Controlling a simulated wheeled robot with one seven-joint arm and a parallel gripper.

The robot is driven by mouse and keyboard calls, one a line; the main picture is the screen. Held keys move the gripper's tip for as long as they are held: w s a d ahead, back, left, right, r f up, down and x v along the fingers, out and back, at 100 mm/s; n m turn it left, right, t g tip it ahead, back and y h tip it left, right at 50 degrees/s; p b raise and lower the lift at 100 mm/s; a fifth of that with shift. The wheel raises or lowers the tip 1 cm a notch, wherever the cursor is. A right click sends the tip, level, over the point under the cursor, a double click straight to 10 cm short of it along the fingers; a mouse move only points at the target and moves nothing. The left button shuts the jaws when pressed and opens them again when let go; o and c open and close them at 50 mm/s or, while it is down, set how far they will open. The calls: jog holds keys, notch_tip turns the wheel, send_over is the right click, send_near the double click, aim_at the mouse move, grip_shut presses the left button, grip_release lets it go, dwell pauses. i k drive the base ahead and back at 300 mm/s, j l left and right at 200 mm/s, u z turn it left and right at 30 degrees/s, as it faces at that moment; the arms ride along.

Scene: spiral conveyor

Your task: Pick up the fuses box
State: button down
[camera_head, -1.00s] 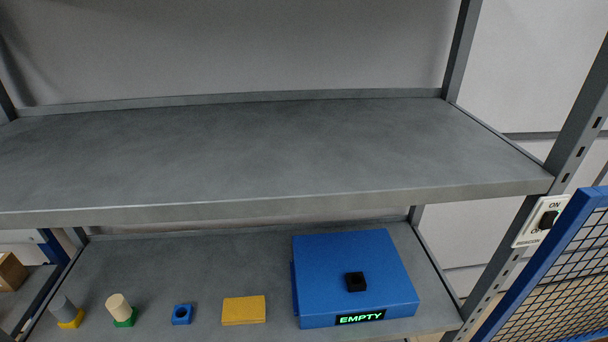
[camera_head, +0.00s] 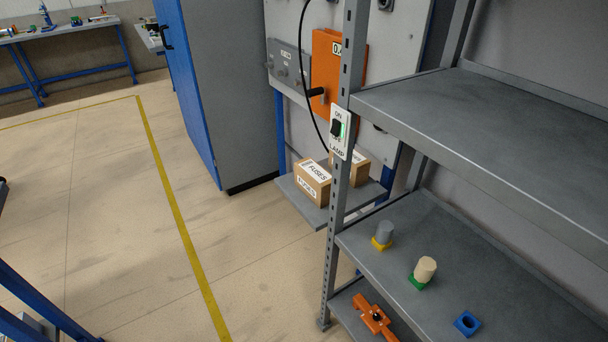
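Two brown cardboard boxes sit on a low grey shelf (camera_head: 300,205) below a panel in the middle of the head view. The nearer fuses box (camera_head: 312,183) has white labels reading FUSES on its top and front. The second box (camera_head: 361,170) stands just right of it and is partly hidden by the grey rack post; its label is only partly visible. My gripper is not in view.
A grey rack (camera_head: 337,235) with a LAMP switch (camera_head: 338,131) stands right of the boxes. An orange box (camera_head: 325,66) with a black handle hangs above them. A blue-grey cabinet (camera_head: 225,90) stands behind left. Floor at left is open, with a yellow line (camera_head: 180,225).

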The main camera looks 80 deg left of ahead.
aim_at(312, 179)
jog(key=u, duration=2.35)
jog(key=i+j+z, duration=0.1)
jog(key=z, duration=0.3)
jog(key=i+j+z, duration=0.1)
jog(key=z, duration=0.3)
jog(key=i+j+z, duration=0.25)
jog(key=j, duration=0.25)
jog(key=j+z, duration=0.2)
jog(key=j, duration=0.35)
jog(key=j+z, duration=0.25)
jog(key=j, duration=0.3)
jog(key=i+j, duration=0.1)
jog(key=j, duration=0.95)
jog(key=i+j+z, duration=0.1)
jog(key=j, duration=0.95)
jog(key=i+j, duration=0.15)
jog(key=j, duration=0.9)
jog(key=l+z, duration=0.05)
